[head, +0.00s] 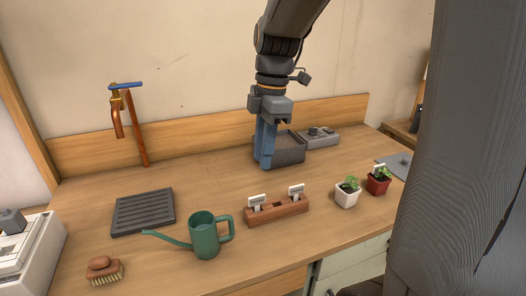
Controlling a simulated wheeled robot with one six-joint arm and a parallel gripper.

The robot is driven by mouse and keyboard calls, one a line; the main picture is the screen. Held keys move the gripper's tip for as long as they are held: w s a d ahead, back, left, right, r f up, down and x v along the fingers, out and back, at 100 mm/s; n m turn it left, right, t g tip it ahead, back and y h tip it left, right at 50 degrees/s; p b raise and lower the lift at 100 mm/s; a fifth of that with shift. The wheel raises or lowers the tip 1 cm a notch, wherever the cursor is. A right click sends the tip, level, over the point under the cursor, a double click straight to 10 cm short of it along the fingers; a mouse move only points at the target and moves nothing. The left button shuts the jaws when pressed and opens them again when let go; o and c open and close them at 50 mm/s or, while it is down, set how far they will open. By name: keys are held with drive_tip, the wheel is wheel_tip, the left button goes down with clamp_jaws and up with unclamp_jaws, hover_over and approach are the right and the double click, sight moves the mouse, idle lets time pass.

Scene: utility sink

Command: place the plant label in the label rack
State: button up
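The wooden label rack (278,214) stands near the front middle of the counter. One white label (257,202) stands upright at its left end and another (296,191) at its right end, with a dark empty slot between them. A white plant label (378,168) shows at the plant in the red pot (378,185). My gripper (264,166) points down behind the rack, in front of the dark grey tray. Its blue fingers overlap in this view, so their opening is unclear, and I see no label between them.
A green watering can (205,238) stands left of the rack, a white pot (347,194) to its right. The dark tray (290,155) is behind my gripper. A drain grid (143,211), brush (104,270) and copper tap (137,128) are at left.

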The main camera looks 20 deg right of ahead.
drive_tip(key=s+f+m, duration=0.3)
drive_tip(key=f+m, duration=0.1)
drive_tip(key=m, duration=0.2)
drive_tip(key=s+a+f+m+h, duration=0.1)
drive_tip(key=s+f+m, duration=0.2)
drive_tip(key=f+m, duration=0.2)
drive_tip(key=s+f+m, duration=0.4)
drive_tip(key=f+m, duration=0.1)
drive_tip(key=m, duration=0.2)
drive_tip(key=shift+a+t, duration=0.25)
drive_tip(key=shift+t, duration=0.15)
drive_tip(key=shift+d, duration=0.1)
